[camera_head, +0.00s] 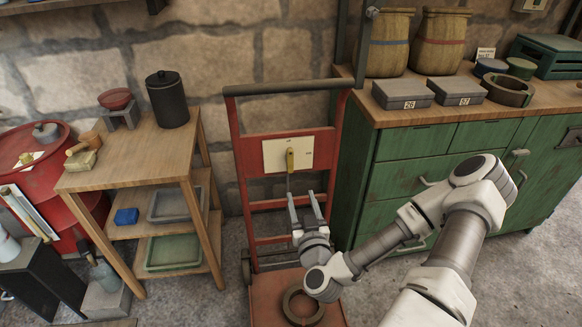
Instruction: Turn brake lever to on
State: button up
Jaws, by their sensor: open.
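The brake lever (290,159) is a small yellow-brown handle on a cream plate (272,156). The plate is fixed to the upper panel of a red hand truck (243,160). The lever looks about upright, with a thin dark stem below it. The plate's markings are too small to read. My gripper (305,197) is open and empty, its two fingers pointing up toward the plate. In the picture it is just below and slightly right of the lever, apart from it.
A wooden shelf table (120,150) with a black canister (167,99) stands at left. A green cabinet (420,160) stands at right, close behind my arm. A dark ring (291,312) lies on the truck's base. Some grey floor is clear at lower right.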

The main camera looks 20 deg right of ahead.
aim_at(290, 161)
jog(key=b+x, duration=0.4)
jog(key=x, duration=1.1)
jog(key=shift+w+a+b, duration=0.1)
jog(key=shift+w+b, duration=0.2)
jog(key=shift+w, duration=0.05)
jog(key=shift+c, duration=0.2)
grip_shut()
